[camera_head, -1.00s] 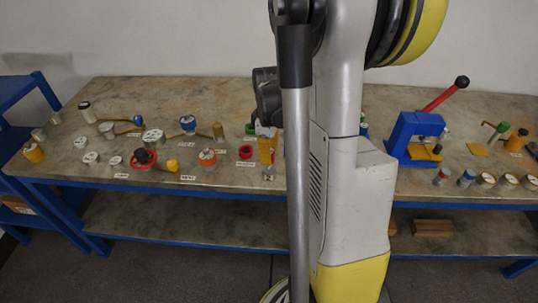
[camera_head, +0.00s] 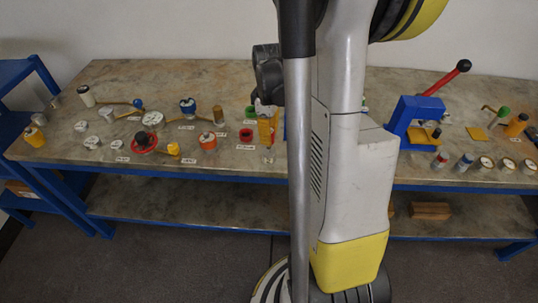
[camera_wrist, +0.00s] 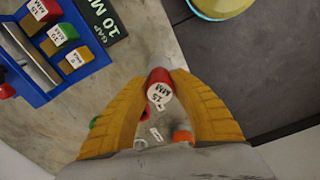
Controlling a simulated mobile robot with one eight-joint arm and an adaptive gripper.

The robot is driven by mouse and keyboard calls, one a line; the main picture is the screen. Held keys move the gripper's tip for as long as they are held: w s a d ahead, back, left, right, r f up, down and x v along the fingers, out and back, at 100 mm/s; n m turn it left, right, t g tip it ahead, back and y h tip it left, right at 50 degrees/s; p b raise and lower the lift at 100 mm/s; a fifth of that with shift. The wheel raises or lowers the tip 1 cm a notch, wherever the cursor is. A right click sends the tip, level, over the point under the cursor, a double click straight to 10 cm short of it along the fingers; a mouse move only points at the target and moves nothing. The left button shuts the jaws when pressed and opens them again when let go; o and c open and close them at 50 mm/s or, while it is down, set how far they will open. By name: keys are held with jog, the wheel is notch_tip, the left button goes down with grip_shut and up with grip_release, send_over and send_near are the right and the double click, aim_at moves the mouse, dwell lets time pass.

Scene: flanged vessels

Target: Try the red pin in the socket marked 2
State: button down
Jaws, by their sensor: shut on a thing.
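My gripper (camera_wrist: 160,95) has two yellow ribbed fingers, shut on a red pin (camera_wrist: 158,76) in the wrist view. The pin's pale end faces the camera and reads 15 MM. In the head view, the yellow gripper (camera_head: 267,128) is over the front part of the bench, left of my arm column. No socket can be read as marked 2. Small white labels lie on the bench, too small to read.
A blue rack (camera_wrist: 38,98) holds red, green and orange marked blocks, beside a dark GAP 10 MM sign (camera_wrist: 103,18). My column hides the bench's middle.

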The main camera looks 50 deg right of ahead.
jog(key=shift+f+b, duration=0.6)
jog(key=shift+f, duration=0.05)
dwell(1.2)
jog(key=shift+r, duration=0.15)
dwell(0.8)
jog(key=shift+r+p, duration=0.55)
jog(key=shift+r+p, duration=2.3)
jog(key=shift+r, duration=0.7)
